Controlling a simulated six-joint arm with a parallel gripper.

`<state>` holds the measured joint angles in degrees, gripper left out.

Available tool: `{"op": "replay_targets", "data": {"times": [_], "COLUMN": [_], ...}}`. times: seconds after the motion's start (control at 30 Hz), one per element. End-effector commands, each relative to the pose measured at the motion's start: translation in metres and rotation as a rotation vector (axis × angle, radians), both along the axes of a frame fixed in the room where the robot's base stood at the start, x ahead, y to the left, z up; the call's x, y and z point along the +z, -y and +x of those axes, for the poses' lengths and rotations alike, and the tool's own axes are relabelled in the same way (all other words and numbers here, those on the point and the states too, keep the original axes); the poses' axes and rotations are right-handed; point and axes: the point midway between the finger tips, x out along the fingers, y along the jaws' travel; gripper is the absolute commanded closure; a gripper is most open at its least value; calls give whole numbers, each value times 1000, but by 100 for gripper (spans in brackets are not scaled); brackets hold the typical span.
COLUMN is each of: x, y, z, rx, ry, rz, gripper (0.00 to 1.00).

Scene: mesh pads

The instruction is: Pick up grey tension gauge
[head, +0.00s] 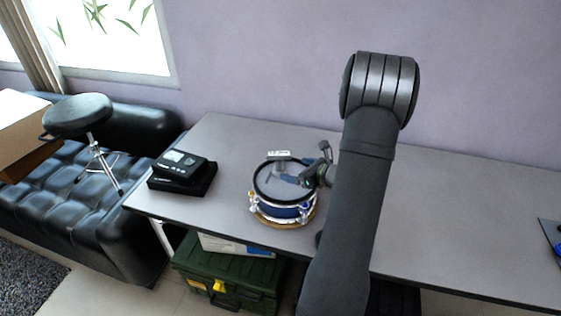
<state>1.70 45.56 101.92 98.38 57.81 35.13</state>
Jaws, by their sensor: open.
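A blue and white drum (283,212) stands on the grey table. A small grey piece with a white strip (278,155) shows at the back of its top; it may be the grey tension gauge, but it is too small to be sure. My gripper (305,180) is open, over the right part of the drum's top, close to the small grey piece and to its right. Whether the fingers touch the drum cannot be told. My arm hides the area right of the drum.
A black device with a small screen (182,162) lies on a black box (181,185) at the table's left end. The grey table (450,220) is clear right of my arm, except a dark item (551,236) at the edge. A green crate (225,275) is below.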

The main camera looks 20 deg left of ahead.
Motion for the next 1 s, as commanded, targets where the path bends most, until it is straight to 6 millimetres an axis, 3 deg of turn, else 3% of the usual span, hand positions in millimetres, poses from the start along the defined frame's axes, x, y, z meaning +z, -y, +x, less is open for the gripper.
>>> {"op": "replay_targets", "data": {"times": [0.03, 0.2, 0.47, 0.57, 0.63, 0.7, 0.77, 1.0], "x": [0, 0, 2, 17, 38, 65, 73, 48], "y": [0, 0, 0, -1, -4, -17, -33, -90], "z": [0, 0, 0, 2, 3, -1, -7, -42], "rx": [0, 0, 4, 38, 96, 215, 334, 736], "ry": [0, 0, 7, 64, 149, 256, 297, 206], "rz": [0, 0, -2, -21, -54, -105, -149, -316], "gripper": [22, 50, 50, 50, 50, 50, 50, 50]}}
